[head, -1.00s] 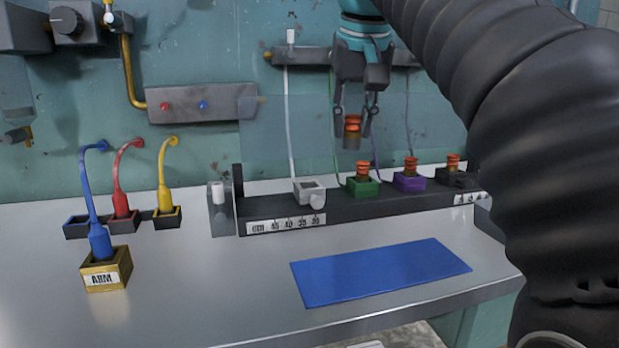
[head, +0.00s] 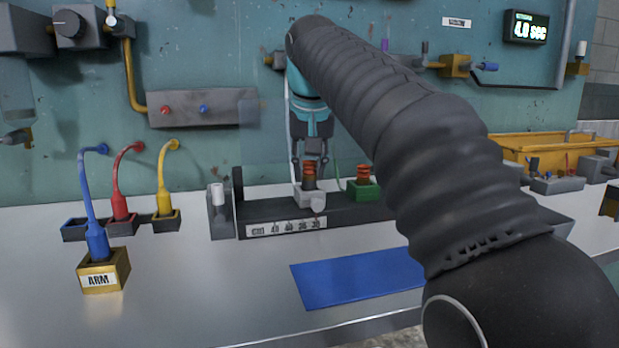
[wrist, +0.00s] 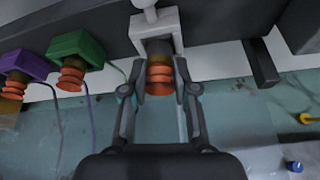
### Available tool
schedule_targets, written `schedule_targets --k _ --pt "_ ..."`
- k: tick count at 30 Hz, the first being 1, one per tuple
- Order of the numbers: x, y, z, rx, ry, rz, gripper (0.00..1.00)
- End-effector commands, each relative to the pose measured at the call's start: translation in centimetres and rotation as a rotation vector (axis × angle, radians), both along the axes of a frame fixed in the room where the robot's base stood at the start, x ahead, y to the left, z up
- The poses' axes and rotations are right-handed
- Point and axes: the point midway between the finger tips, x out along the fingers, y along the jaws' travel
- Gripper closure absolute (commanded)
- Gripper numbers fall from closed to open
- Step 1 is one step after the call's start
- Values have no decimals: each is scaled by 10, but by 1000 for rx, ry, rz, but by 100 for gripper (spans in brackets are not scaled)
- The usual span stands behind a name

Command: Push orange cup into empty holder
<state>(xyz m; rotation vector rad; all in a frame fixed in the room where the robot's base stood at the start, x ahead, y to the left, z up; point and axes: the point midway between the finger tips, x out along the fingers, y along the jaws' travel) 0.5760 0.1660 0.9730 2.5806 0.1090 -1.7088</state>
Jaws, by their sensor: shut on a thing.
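The orange ribbed cup (head: 309,171) is between the fingers of my gripper (head: 310,160), which is shut on it. The cup is upright over the white holder (head: 308,198), the leftmost on the dark rack. In the wrist view the cup (wrist: 160,78) is between the fingertips (wrist: 159,90), with its far end at the mouth of the white holder (wrist: 168,20). I cannot tell how deep it sits. The green holder (head: 364,191) to the right has its own orange cup (head: 363,173).
In the wrist view a purple holder (wrist: 22,62) with an orange cup stands beyond the green one. My arm hides the rack's right part in the head view. A blue mat (head: 350,281) lies in front. A gold block (head: 104,274) stands at left.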

Motion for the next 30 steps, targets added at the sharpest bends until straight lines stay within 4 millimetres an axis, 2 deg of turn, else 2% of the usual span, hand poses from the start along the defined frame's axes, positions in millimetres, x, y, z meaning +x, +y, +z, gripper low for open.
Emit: schedule_targets --k 1,2,9,10,12,23,26,30 --pt "-1 0 -10 -3 9 0 100" --pt "-1 0 -12 -3 10 0 100" --pt "0 0 -16 -5 17 0 100" --pt "0 0 -16 -6 18 -1 65" --pt "1 0 -16 -6 18 -1 48" --pt "-1 0 -10 -3 9 0 47" --pt "-4 0 -1 -2 8 1 47" --pt "-12 -1 22 -1 5 1 47"
